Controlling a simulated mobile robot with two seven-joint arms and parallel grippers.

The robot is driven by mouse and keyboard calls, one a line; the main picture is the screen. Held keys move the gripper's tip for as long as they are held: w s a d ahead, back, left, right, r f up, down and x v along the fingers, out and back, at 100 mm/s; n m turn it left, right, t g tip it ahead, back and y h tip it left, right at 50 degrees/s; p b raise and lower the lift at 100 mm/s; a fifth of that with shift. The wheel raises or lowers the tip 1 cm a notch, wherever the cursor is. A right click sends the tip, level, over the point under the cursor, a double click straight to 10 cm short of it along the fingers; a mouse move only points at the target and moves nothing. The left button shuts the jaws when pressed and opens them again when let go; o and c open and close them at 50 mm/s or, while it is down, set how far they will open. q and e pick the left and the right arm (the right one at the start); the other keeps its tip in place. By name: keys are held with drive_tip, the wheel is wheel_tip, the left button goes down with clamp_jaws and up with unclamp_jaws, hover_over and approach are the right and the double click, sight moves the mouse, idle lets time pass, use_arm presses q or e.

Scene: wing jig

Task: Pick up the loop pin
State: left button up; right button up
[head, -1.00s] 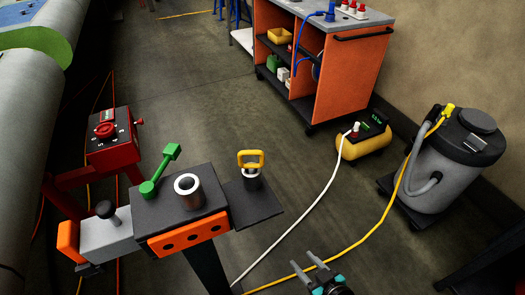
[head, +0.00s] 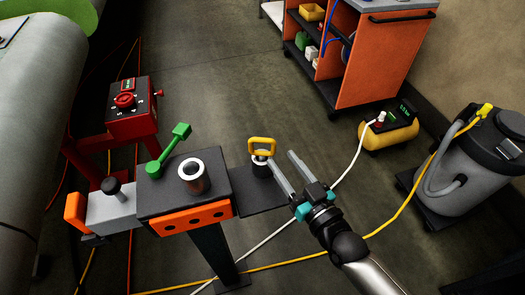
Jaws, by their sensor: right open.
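The loop pin (head: 262,147) has a yellow loop handle and stands upright in a dark holder on the small black side plate (head: 262,196) of the jig stand. My right gripper (head: 284,165) is open, its two grey fingers pointing toward the pin from the right. One finger overlaps the pin's holder in the picture; I cannot tell whether it touches. The gripper is empty. My left gripper is not in view.
The dark jig block (head: 160,190) carries a green lever (head: 168,150) and a metal bushing (head: 192,172). A red control box (head: 131,107) stands behind left. An orange cart (head: 365,60), yellow compressor (head: 388,134) and grey vacuum (head: 465,175) stand to the right. Hoses cross the floor.

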sight(262, 155)
drive_tip(key=shift+b+x, duration=0.45)
drive_tip(key=shift+x, duration=3.8)
drive_tip(key=shift+c, duration=0.3)
clamp_jaws()
